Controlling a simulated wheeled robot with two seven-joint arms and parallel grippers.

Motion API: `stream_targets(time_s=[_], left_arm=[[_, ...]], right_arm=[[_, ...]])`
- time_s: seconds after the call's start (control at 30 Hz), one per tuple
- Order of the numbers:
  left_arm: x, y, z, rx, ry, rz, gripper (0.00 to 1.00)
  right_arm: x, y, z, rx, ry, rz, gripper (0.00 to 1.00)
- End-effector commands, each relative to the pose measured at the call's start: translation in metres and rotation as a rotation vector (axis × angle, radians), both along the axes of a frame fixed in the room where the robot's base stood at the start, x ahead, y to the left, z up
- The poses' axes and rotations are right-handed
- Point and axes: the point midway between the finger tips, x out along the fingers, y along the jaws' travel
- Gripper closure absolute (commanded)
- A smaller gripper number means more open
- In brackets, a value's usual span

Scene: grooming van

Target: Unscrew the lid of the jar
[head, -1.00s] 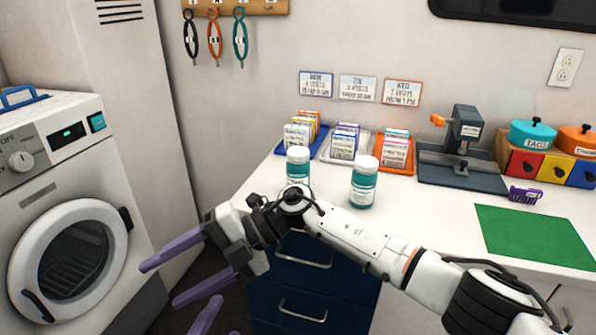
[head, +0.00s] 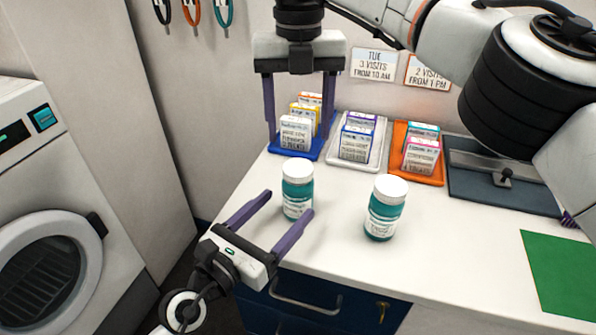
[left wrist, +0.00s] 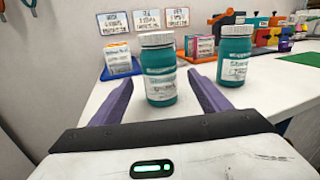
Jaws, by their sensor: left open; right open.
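Two teal jars with white lids stand upright on the white counter. The left jar (head: 297,198) has its lid (head: 297,170) on. My left gripper (head: 287,208) is open, low at the counter's front edge, its purple fingers pointing at the left jar. In the left wrist view the left jar (left wrist: 159,85) stands centred just beyond and between the fingertips (left wrist: 160,88). The right jar (head: 384,212) stands apart to the right, lid on; it also shows in the left wrist view (left wrist: 233,70). My right gripper (head: 300,130) is open, pointing down above and behind the left jar.
Blue (head: 308,152), white (head: 336,160) and orange (head: 437,178) trays of cards stand behind the jars. A dark press base (head: 500,190) and a green mat (head: 562,270) lie to the right. A washing machine (head: 50,220) stands at left. Counter between jars is clear.

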Motion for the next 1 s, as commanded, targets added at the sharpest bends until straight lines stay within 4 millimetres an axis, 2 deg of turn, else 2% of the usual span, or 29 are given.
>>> stream_targets(time_s=[0.17,0.6,0.8,1.0], left_arm=[[0.012,-0.008,0.0,0.052,-0.024,-0.004,0.3],[0.071,-0.049,0.0,0.047,-0.022,-0.003,0.3],[0.085,-0.058,0.0,0.046,-0.022,-0.002,0.3],[0.087,-0.06,0.0,0.045,-0.02,-0.002,0.3]], right_arm=[[-0.001,0.001,0.0,0.0,0.0,0.003,0.4],[-0.001,0.001,-0.001,0.002,0.0,0.003,0.4],[-0.001,0.001,-0.001,0.002,0.0,0.003,0.4],[-0.001,0.001,-0.001,0.002,0.0,0.003,0.4]])
